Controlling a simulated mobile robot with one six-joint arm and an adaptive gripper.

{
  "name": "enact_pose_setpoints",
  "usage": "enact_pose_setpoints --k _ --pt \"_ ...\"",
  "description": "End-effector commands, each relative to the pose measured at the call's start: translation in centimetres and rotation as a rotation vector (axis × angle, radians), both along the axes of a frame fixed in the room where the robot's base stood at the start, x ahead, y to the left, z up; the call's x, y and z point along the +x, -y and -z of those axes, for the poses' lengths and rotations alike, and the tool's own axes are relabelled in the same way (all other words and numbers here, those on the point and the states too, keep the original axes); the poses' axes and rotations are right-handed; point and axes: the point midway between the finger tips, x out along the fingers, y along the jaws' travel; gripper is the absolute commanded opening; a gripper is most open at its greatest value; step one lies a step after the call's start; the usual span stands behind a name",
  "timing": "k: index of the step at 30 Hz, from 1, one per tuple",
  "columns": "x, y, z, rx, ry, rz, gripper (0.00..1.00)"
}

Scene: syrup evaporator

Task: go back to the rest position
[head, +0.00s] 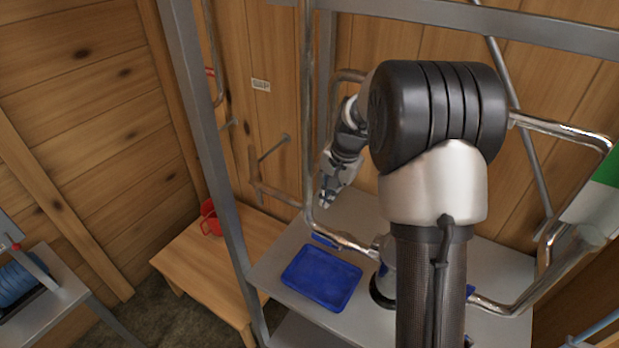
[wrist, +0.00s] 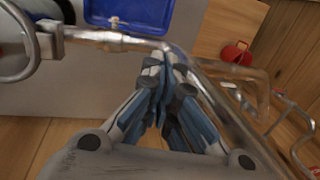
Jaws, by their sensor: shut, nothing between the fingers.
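My gripper (head: 326,192) hangs at the end of my arm, above the grey metal shelf (head: 272,275) and close to the metal pipes. It is shut and empty. In the wrist view my gripper (wrist: 165,62) has its fingertips together, close to a bent metal pipe (wrist: 118,40) as seen in the picture. I cannot tell whether it touches the pipe. My upper arm and elbow hide part of the shelf and pipes in the head view.
A blue tray (head: 321,278) lies on the shelf and also shows in the wrist view (wrist: 130,12). A grey upright post (head: 212,150) and several pipes crowd the space around my arm.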

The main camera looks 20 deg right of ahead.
Motion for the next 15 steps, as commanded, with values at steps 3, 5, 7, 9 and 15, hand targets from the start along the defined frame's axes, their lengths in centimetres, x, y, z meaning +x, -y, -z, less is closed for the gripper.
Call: enact_pose_setpoints --k 3,5,7,9,15 --pt "0.0 0.0 -0.2 -0.001 0.001 -0.001 0.0" --pt "-0.2 -0.2 -0.4 -0.003 0.004 -0.008 0.0" --pt "-0.7 -0.8 -1.2 -0.013 0.014 -0.032 0.0" --pt "-1.8 -1.8 -2.4 -0.03 0.029 -0.075 0.0" --pt "-7.8 -5.9 -6.7 -0.106 0.091 -0.265 0.0"
